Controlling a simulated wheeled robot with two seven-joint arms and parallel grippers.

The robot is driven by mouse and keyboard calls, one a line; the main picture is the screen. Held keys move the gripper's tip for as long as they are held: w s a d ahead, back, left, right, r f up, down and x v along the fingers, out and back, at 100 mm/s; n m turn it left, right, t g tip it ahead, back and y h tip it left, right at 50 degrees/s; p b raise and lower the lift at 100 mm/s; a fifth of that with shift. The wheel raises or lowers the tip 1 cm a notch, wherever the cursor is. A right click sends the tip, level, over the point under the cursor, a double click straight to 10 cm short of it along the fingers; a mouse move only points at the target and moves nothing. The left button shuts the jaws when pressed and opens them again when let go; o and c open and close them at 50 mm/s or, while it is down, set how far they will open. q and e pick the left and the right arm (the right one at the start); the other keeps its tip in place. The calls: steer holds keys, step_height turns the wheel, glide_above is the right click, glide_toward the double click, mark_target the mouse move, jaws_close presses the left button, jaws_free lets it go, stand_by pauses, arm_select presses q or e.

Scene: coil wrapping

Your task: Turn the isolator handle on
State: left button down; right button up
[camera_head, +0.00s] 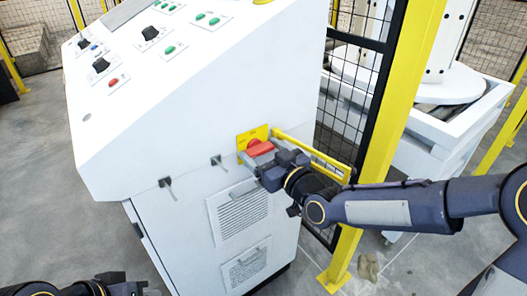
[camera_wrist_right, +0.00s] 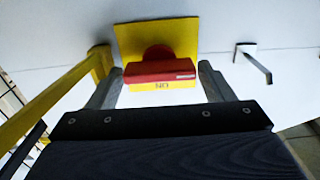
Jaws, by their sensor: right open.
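The red isolator handle (camera_head: 260,148) sits on a yellow plate (camera_head: 245,136) on the white cabinet's side. In the right wrist view the red handle (camera_wrist_right: 160,72) lies level across the picture, with upside-down "ON" lettering visible below it on the yellow plate (camera_wrist_right: 130,40). My right gripper (camera_head: 264,156) is open at the handle. Its fingers stand on either side of the handle's ends, with a narrow gap seen at each side; contact cannot be made out. My left gripper (camera_head: 122,284) is partly in view at the bottom left, away from the cabinet, its jaws unclear.
The white control cabinet (camera_head: 190,120) has buttons and black knobs on its sloped top. A yellow rail (camera_head: 315,155) runs close beside the handle, and a yellow post (camera_head: 395,100) with black mesh fencing stands to the right. Small latches (camera_head: 167,183) stick out left of the handle.

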steer(key=c, duration=0.7)
